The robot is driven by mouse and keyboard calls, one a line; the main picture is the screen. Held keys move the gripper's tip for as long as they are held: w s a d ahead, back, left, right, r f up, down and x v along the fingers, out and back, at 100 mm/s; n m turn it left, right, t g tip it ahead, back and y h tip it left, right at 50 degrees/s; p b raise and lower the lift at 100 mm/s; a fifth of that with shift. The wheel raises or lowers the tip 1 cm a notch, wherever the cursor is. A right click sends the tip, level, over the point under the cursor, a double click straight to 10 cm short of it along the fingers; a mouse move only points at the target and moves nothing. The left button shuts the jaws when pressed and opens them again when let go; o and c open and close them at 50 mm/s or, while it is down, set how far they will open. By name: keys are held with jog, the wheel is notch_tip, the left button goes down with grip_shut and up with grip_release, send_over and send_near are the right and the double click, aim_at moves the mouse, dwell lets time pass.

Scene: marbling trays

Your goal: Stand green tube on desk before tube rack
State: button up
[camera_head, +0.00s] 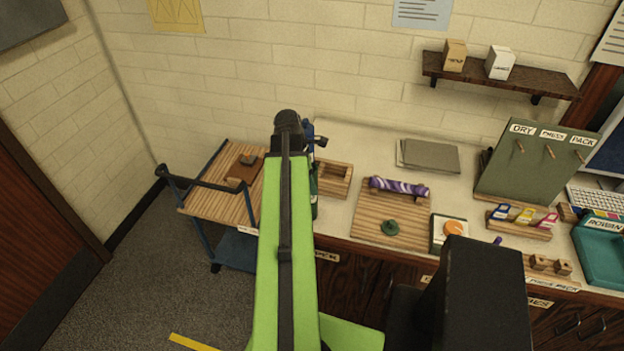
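The tube rack (518,230) is a low wooden holder on the right part of the desk (345,228). Blue, yellow and pink tubes with white labels lie slanted in it. A narrow dark green upright shape (314,190) shows at the right edge of my arm, mostly covered by it; I cannot tell whether it is the green tube. My green arm reaches up through the middle of the picture. My gripper is not visible, so neither its fingers nor anything in them can be told.
A wooden board (368,217) holds a purple-striped roll (399,187) and a green knobbed piece (390,227). A cart (207,204) stands left.

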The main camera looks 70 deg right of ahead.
jog(key=shift+o, duration=1.4)
jog(key=p+v, duration=1.2)
jog(key=shift+r, duration=0.25)
jog(key=shift+f, duration=0.1)
